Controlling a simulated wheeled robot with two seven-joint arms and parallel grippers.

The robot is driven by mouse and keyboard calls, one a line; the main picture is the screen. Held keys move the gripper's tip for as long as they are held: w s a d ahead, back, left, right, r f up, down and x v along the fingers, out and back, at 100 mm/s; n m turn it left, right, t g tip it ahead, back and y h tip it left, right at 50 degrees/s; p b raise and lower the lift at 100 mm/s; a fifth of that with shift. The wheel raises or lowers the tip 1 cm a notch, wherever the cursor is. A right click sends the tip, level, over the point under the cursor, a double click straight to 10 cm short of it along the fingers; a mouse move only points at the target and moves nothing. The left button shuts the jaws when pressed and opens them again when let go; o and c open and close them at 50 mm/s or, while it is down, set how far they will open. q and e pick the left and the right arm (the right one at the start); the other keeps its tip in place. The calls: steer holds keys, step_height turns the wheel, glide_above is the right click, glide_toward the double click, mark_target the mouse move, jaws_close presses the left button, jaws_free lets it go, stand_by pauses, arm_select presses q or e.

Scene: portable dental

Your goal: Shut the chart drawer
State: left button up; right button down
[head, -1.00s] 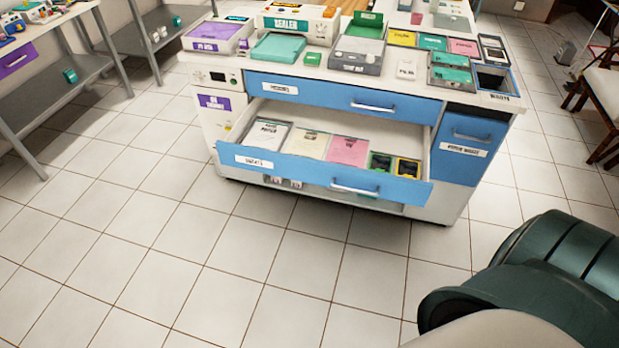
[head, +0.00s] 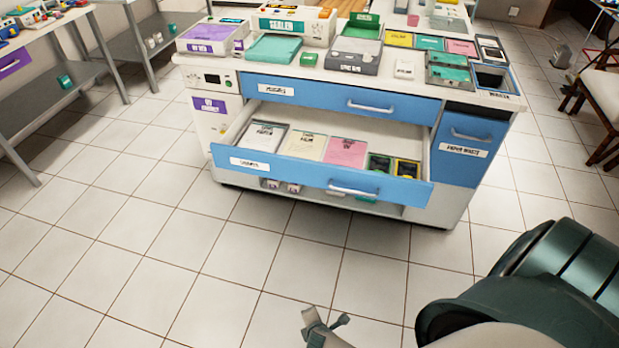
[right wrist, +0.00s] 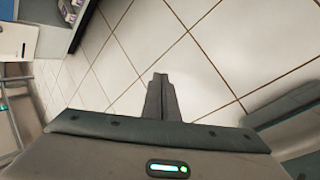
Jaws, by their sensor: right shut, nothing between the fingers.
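The chart drawer (head: 300,173) is the lower wide blue-fronted drawer of the white cart, with a white label and a pale bar handle (head: 353,189). It stands pulled well out toward me in the head view. Inside lie white, cream and pink papers (head: 345,153) and two dark cases, green and yellow. My right gripper (right wrist: 160,78) is shut and empty over bare floor in the right wrist view, apart from the drawer. My left gripper is out of view.
Above the open drawer, a blue drawer (head: 340,95) is shut. A blue paper-waste front (head: 466,143) is at the right. Trays and boxes cover the cart top. A grey shelf rack (head: 70,95) stands left, a chair (head: 603,100) right. The tiled floor before the cart is clear.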

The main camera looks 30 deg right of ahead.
steer(key=w+d+r+n+t+h+b, duration=0.1)
steer(key=w+d+r+n+h, duration=0.15)
steer(key=w+r, duration=0.3)
steer(key=w+d+r+n+t+h+b, duration=0.1)
steer(key=w+r+n, duration=0.25)
steer(key=w, duration=0.25)
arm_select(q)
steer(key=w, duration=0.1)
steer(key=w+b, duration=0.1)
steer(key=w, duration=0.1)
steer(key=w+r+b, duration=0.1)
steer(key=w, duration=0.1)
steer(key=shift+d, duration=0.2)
arm_select(e)
steer(key=w+d+r+n+t+h, duration=0.1)
steer(key=w+r, duration=0.4)
steer(key=r, duration=0.6)
steer(key=w+d+r+n+t+h, duration=0.2)
steer(key=r+h, duration=0.4)
steer(key=r, duration=0.6)
steer(key=w+d+n, duration=0.1)
steer(key=w, duration=0.1)
steer(key=shift+w+d+r+t, duration=0.25)
steer(key=shift+w+d+t, duration=0.05)
steer(key=shift+w+d, duration=0.1)
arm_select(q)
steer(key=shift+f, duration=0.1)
